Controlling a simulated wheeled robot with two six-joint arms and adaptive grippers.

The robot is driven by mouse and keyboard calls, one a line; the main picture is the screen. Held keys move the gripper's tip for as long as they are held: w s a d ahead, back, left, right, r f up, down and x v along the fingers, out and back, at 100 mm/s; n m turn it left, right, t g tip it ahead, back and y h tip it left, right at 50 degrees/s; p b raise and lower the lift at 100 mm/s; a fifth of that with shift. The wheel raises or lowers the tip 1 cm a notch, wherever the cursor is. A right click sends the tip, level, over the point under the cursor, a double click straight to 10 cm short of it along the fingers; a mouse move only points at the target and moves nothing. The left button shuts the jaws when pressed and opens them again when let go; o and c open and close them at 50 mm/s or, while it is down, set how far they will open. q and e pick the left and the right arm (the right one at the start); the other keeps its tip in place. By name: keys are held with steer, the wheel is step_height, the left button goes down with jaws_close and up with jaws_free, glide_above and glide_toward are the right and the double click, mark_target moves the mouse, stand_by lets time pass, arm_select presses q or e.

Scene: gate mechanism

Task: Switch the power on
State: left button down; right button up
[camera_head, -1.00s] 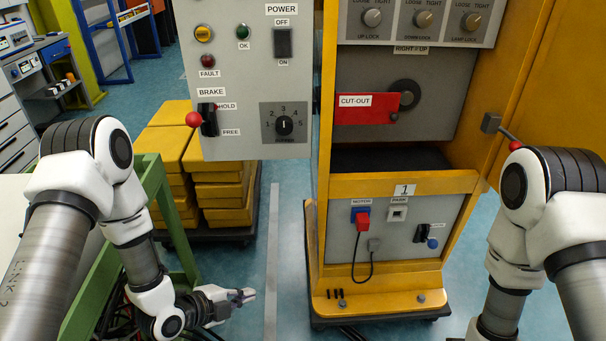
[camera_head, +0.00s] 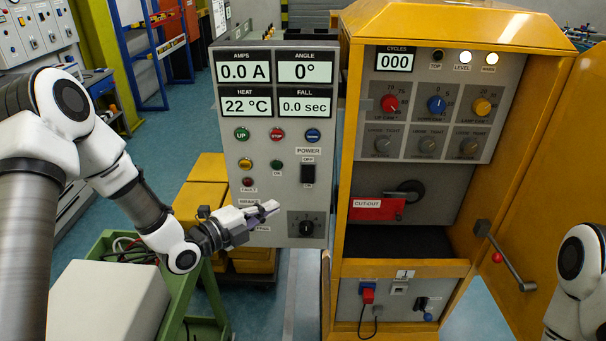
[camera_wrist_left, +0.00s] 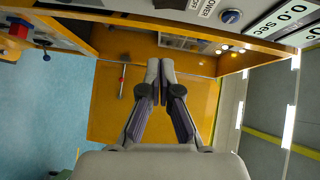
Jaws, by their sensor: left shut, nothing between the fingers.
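The black POWER rocker switch (camera_head: 308,173) sits on the grey control panel (camera_head: 233,120) in the head view, with OFF printed above it and ON below. Its exact position is too small to tell. My left gripper (camera_head: 275,207) is shut and empty, in front of the lower part of the panel, below and left of the switch. It covers part of the BRAKE lever area. In the left wrist view the closed fingers (camera_wrist_left: 160,68) point toward the yellow cabinet, and the panel edge shows at top right. My right gripper is out of view; only part of that arm shows at the right edge.
The panel displays (camera_head: 244,73) read 0.0 A, 0°, 22 °C and 0.0 sec. A yellow cabinet (camera_head: 395,268) stands right of the panel, with its door open and a red CUT-OUT flap (camera_head: 377,209). A green cart (camera_head: 205,300) with a white box stands below my left arm.

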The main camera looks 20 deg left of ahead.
arm_select(q)
steer(key=shift+w+d+f, duration=0.1)
steer(key=shift+w+f, duration=0.05)
steer(key=shift+w, duration=0.05)
steer(key=p, duration=0.3)
glide_toward(313, 181)
steer(key=w+d, duration=0.1)
steer(key=d, duration=0.3)
steer(key=w+p, duration=0.1)
steer(key=w, duration=0.2)
steer(key=shift+w+a+f+p, duration=0.2)
steer(key=shift+w+a+p, duration=0.15)
steer(key=shift+w+a, duration=0.05)
steer(key=shift+w+a+f, duration=0.15)
steer(key=shift+w, duration=0.15)
